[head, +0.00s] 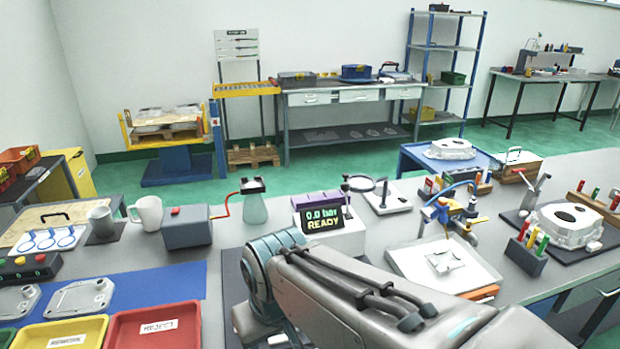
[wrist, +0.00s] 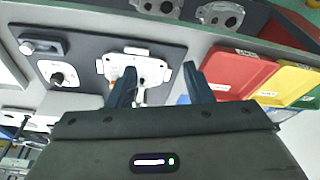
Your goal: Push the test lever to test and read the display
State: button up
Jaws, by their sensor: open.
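The display (head: 322,219) faces me near the middle of the head view and reads "0.0 bar" and "READY" on a dark screen. I cannot tell which of these, if any, is the test lever. My gripper (wrist: 159,72) is open, its two fingers apart in front of the casting, with nothing held. My arm hides the gripper in the head view.
Red (head: 158,326) and yellow (head: 62,333) trays lie on the bench at the front left. A grey box (head: 187,227) and a white mug (head: 147,213) stand behind them. A magnifier stand (head: 384,195) and a white fixture plate (head: 425,270) are to the right of the display.

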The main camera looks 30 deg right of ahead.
aim_at(345, 187)
jog(key=k, duration=1.3)
jog(key=z, duration=1)
jog(key=i, duration=1.5)
jog(key=u, duration=0.45)
